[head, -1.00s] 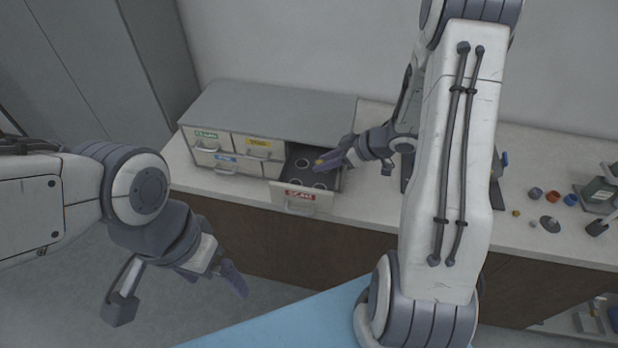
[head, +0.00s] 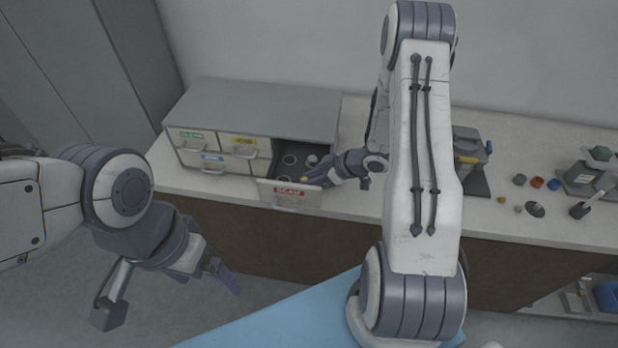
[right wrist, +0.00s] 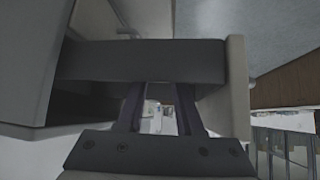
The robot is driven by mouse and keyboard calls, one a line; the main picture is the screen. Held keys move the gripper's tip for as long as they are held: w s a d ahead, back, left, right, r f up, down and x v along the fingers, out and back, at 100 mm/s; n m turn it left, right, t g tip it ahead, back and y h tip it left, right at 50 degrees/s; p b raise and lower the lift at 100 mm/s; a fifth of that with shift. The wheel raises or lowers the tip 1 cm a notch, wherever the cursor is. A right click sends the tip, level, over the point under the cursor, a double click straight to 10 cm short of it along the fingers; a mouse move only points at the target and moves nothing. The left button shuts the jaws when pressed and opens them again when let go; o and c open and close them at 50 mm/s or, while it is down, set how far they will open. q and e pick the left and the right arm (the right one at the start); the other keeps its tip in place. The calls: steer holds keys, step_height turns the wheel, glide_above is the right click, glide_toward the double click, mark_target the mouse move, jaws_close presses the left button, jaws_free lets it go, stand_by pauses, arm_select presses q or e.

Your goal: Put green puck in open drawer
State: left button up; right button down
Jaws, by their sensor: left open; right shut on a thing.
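The open drawer (head: 289,199), with a red label, sticks out at the lower right of the grey cabinet. Its dark tray has round ring marks. My right gripper (head: 306,180) is over the tray, close behind the front panel. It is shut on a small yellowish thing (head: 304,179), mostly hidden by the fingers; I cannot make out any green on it. In the right wrist view, the two fingers (right wrist: 160,110) are beside a dark drawer wall (right wrist: 140,62), and the held thing is unclear. My left gripper (head: 205,277) is open and empty in front of the counter.
The cabinet (head: 255,108) has several shut labelled drawers beside the open one. A dark press-like machine (head: 472,158) stands right of my right arm. Several small pucks, including an orange one (head: 537,182) and a blue one (head: 553,184), lie farther right on the counter (head: 350,205).

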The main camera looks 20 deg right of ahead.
steer(key=c, duration=0.6)
jaws_free()
steer(key=shift+o, duration=0.2)
steer(key=shift+d+r, duration=0.15)
steer(key=shift+r, duration=0.1)
steer(key=v, duration=1.2)
steer(key=w+a+r+m+h, duration=0.1)
steer(key=w+a+r+h, duration=0.4)
steer(key=a+r+h, duration=0.4)
steer(key=s+a+r+g+y, duration=0.1)
steer(key=s+a+g, duration=0.1)
steer(key=s+a, duration=0.3)
steer(key=s+a+r+g+y, duration=0.1)
steer(key=s+a, duration=0.5)
steer(key=s, duration=0.6)
steer(key=s+a+r+g+y, duration=0.1)
steer(key=s+a+g, duration=0.2)
steer(key=s+a, duration=0.2)
steer(key=s, duration=0.3)
steer(key=shift+s+a+m+g, duration=0.3)
